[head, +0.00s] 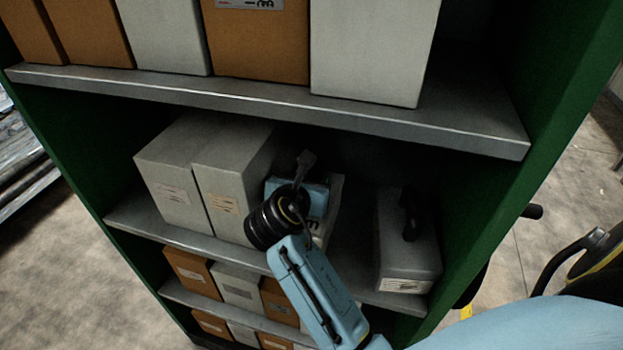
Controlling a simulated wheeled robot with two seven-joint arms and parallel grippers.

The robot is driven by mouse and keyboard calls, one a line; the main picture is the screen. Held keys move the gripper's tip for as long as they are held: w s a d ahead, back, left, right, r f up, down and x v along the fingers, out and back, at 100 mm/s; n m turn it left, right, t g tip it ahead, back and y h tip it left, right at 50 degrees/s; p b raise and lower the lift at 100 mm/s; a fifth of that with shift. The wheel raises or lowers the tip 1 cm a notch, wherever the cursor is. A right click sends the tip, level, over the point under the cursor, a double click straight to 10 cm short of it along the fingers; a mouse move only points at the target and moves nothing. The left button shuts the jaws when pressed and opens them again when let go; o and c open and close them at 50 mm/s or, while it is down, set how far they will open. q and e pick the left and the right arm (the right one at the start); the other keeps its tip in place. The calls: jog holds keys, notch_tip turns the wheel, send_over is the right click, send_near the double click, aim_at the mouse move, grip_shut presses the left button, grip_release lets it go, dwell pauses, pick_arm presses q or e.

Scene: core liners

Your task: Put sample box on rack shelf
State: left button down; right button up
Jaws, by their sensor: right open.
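A green rack with grey shelves fills the view. On its middle shelf (190,240), two white sample boxes stand side by side at the left, one at the far left (172,188) and one beside it (225,195). Another white box (333,200) stands behind my right gripper and is mostly hidden by it. A grey-white box with a dark handle (408,250) stands apart at the right end. My right gripper (306,165) reaches in from the lower right, in front of the partly hidden box. Its jaws are open; whether they touch the box I cannot tell. My left gripper is out of view.
The upper shelf (270,100) holds several brown and white boxes and hangs above my arm. Lower shelves hold several smaller boxes (240,290). The green right side panel (500,210) bounds the rack. A gap lies left of the handled box.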

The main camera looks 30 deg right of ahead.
jog(key=v, duration=1.1)
jog(key=shift+d, duration=0.1)
